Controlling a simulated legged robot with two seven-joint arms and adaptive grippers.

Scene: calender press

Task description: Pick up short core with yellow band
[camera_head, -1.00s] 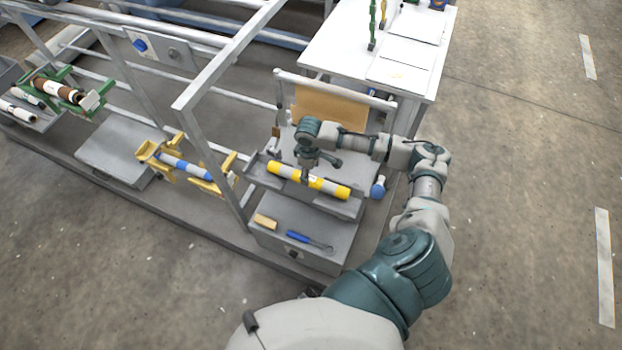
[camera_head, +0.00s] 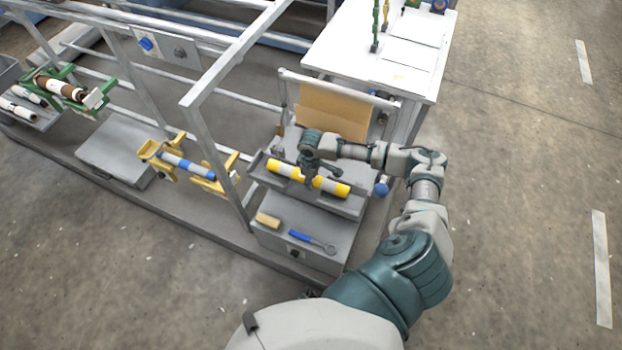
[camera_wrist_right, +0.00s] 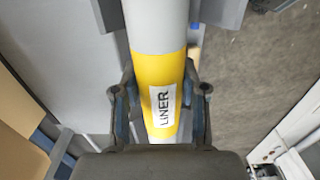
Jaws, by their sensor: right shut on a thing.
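The short core with yellow bands (camera_head: 331,187) lies lengthwise in a grey tray (camera_head: 351,209) on the right part of the machine frame. It is white with yellow bands. My right gripper (camera_head: 308,180) comes down over its middle and is shut on it. In the right wrist view, the fingers (camera_wrist_right: 160,108) sit on both sides of the core's yellow band (camera_wrist_right: 158,75), which bears a white "LINER" label (camera_wrist_right: 162,107). The gripper hides part of the core's middle in the head view. My left gripper is not in view.
A blue-banded core (camera_head: 186,166) rests on a yellow cradle to the left. A brown-banded core (camera_head: 60,88) sits on a green cradle farther left. Frame posts stand left of my arm.

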